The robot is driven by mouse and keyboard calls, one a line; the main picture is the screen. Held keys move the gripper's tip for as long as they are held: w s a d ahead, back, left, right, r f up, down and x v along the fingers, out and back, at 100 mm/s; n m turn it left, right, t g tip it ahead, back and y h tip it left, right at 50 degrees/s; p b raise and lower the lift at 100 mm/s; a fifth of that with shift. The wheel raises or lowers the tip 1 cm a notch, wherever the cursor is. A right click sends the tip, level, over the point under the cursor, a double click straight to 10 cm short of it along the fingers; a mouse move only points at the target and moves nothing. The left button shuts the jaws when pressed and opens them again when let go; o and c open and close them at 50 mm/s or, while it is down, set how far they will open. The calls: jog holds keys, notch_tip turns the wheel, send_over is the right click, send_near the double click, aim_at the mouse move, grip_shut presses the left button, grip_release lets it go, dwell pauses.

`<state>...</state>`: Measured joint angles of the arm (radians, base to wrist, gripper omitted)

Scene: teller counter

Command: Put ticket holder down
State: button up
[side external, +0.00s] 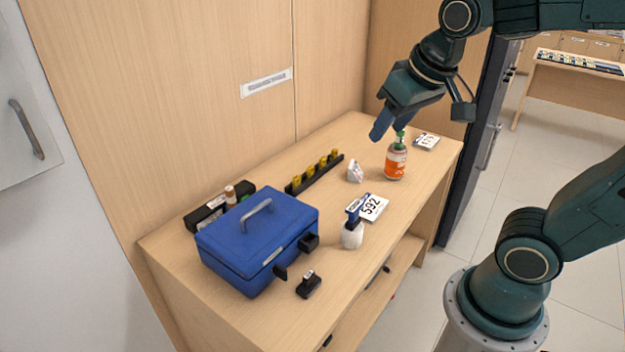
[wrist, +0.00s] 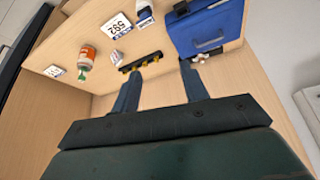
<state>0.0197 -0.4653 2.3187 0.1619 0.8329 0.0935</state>
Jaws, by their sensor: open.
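A small white wedge-shaped piece (side external: 355,171), possibly the ticket holder, stands on the wooden counter (side external: 185,319) near the black rack. It also shows in the wrist view (wrist: 117,57), left of the fingers. Flat white number cards lie on the counter: one reading 592 (side external: 373,207) near the front edge, and another (side external: 427,141) at the far right end. My gripper (side external: 389,130) is open and empty, above the far part of the counter close to the orange-labelled bottle. In the wrist view its two spread fingers (wrist: 160,75) have nothing between them.
The orange-labelled bottle (side external: 396,163) with a green cap stands upright at the right. A black rack with yellow-topped pieces (side external: 314,174) lies at the back. A blue cash box (side external: 252,245), a white dauber (side external: 352,235) and a black stamp (side external: 308,285) occupy the left and front.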

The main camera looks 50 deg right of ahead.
jog(key=s+a+f+n+y, duration=0.1)
jog(key=s+a+n, duration=0.2)
jog(key=s, duration=0.4)
jog(key=shift+s+a+f+t, duration=0.3)
jog(key=shift+s+a+f, duration=0.05)
jog(key=shift+f, duration=0.05)
